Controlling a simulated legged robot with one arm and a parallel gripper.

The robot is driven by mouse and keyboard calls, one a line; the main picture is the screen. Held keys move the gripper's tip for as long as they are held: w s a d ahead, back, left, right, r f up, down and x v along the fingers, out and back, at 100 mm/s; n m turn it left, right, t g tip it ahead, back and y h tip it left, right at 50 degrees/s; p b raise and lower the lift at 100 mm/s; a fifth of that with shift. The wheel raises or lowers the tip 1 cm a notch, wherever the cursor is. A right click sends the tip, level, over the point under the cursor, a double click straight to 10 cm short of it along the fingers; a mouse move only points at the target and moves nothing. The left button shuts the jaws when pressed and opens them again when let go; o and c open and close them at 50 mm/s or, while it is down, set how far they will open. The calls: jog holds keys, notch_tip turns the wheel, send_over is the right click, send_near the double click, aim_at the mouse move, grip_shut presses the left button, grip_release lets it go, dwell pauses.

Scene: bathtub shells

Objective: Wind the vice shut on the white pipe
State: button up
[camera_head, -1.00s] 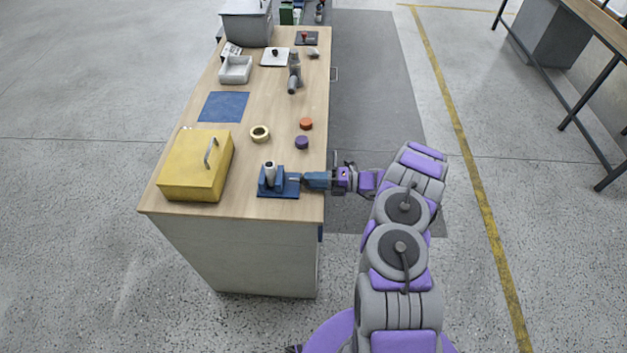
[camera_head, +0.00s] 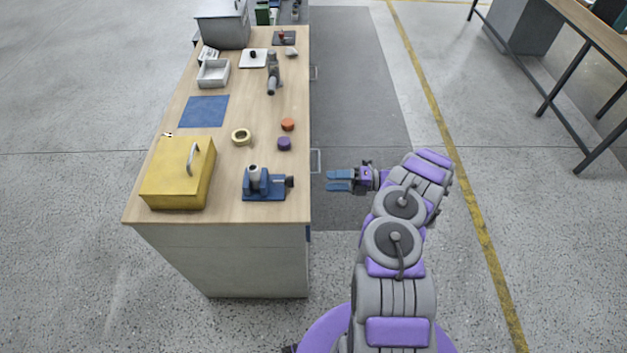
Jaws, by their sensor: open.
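The blue vice (camera_head: 262,186) stands near the front right corner of the wooden bench. The short white pipe (camera_head: 253,174) stands upright at the vice, between its jaws as far as I can tell. The vice's dark handle end (camera_head: 289,181) faces right, towards my arm. My gripper (camera_head: 330,180) has blue fingers and is open and empty. It is to the right of the vice, past the bench's right edge and apart from the handle. Whether the jaws touch the pipe is too small to tell.
A yellow box (camera_head: 172,178) with a handle stands left of the vice on the bench (camera_head: 225,212). A tape roll (camera_head: 241,137), a purple cap (camera_head: 284,143) and an orange cap (camera_head: 288,124) lie behind the vice. Free floor is right of the bench.

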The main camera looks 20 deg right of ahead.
jog(key=v, duration=0.5)
jog(key=shift+s+r, duration=0.2)
jog(key=shift+d, duration=0.25)
